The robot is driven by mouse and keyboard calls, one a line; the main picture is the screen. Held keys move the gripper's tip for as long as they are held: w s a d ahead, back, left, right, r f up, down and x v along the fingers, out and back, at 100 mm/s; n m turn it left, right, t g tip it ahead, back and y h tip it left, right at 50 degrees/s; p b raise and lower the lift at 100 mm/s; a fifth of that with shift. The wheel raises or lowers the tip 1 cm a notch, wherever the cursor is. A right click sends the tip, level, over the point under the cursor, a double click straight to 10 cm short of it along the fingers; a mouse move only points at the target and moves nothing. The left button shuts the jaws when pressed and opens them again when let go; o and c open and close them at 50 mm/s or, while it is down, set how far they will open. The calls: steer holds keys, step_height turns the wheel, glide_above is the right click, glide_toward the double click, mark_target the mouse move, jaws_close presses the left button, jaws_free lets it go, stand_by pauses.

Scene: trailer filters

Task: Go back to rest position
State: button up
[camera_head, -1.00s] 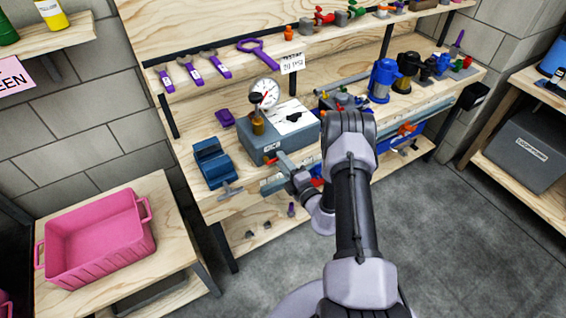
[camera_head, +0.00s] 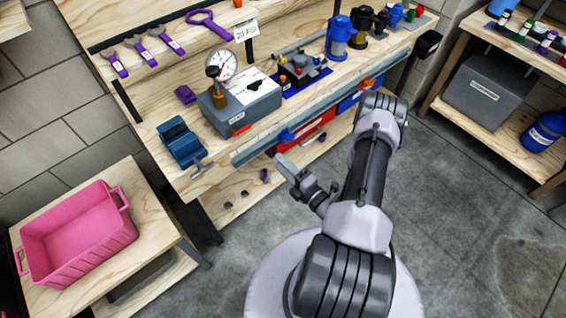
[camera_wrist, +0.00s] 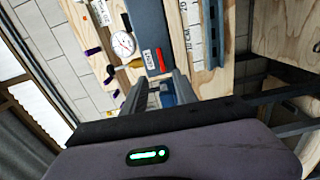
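My gripper (camera_head: 287,166) hangs in front of the workbench (camera_head: 150,85), over the floor and clear of the bench's front edge. My arm is folded back towards my body, its elbow raised to the right. In the wrist view my gripper (camera_wrist: 159,90) shows its two grey fingers apart, with nothing held between them. The grey test box (camera_head: 240,108) with its round gauge (camera_head: 221,66) stands on the bench beyond the gripper.
A blue vise (camera_head: 181,143) sits at the bench's left front. A pink bin (camera_head: 78,235) stands on a low side table at left. A shelf with a grey crate (camera_head: 487,90) is at right. Grey floor (camera_head: 450,200) between is clear.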

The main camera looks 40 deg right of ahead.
steer(key=shift+s, duration=0.1)
stand_by(0.3)
steer(key=w+a+r+n+g+y, duration=0.2)
steer(key=a+r+n+g+y, duration=0.1)
steer(key=a+r+n+y, duration=0.4)
steer(key=w+a+r+n+g+y, duration=0.2)
steer(key=a+r+n+y, duration=0.4)
steer(key=r+n, duration=0.35)
steer(key=s+a+r+n+g+h+b, duration=0.1)
steer(key=s+a+r+n+g+h, duration=0.25)
steer(key=s+a+n+g, duration=0.55)
steer(key=s+a+r+n+g+h+b, duration=0.15)
steer(key=s+a+r+n+g, duration=0.35)
steer(key=n, duration=0.9)
steer(key=s+d+r+n+t+h, duration=0.2)
steer(key=d+r+n+t+h, duration=0.3)
steer(key=n, duration=0.5)
steer(key=shift+s+r+t+h, duration=0.4)
steer(key=shift+r+t+h, duration=0.15)
steer(key=shift+t+h, duration=0.3)
